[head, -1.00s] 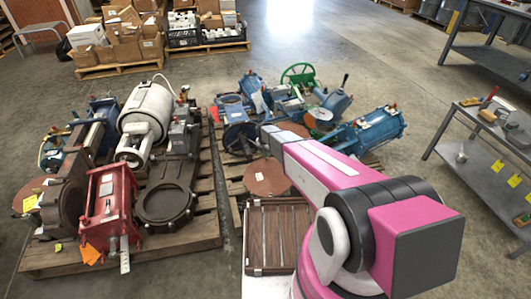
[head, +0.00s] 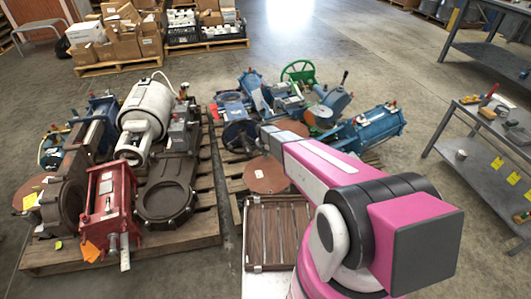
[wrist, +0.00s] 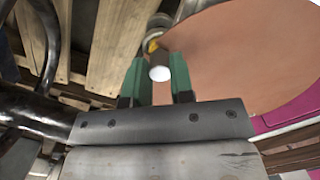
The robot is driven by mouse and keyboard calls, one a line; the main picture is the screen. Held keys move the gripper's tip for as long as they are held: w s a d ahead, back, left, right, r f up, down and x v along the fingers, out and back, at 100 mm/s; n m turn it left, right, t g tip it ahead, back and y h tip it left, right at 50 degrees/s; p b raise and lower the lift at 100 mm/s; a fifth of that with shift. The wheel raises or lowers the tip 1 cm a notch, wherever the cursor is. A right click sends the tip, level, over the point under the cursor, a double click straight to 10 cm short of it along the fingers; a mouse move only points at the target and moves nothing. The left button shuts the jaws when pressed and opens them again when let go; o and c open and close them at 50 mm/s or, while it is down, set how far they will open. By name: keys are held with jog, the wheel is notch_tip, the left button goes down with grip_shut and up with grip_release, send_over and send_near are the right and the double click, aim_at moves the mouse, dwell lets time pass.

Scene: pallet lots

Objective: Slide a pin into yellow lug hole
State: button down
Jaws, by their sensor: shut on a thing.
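My gripper (wrist: 156,68) shows in the wrist view with two green fingers shut on a pin (wrist: 160,73), whose pale round end faces the camera. A small yellow patch (wrist: 153,46) shows just beyond the fingertips, beside a round metal part; it may be the yellow lug. Its hole is hidden, and I cannot tell whether the pin touches it. A large copper-brown disc (wrist: 245,55) lies close to the right of the fingers. In the head view my pink arm reaches over the right pallet, and the fingers and pin cannot be made out.
The right pallet (head: 232,170) holds blue machines, a green handwheel (head: 298,72) and brown discs. The left pallet (head: 180,238) carries a red actuator (head: 108,205) and a white motor (head: 143,110). A grey workbench (head: 468,165) stands right. Dark curved metal (wrist: 35,110) lies left of my gripper.

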jog(key=shift+f, duration=0.2)
jog(key=c, duration=0.9)
grip_release()
notch_tip(320, 180, up, 11)
jog(key=shift+s+a, duration=0.15)
jog(key=shift+a, duration=0.2)
jog(key=shift+f, duration=0.15)
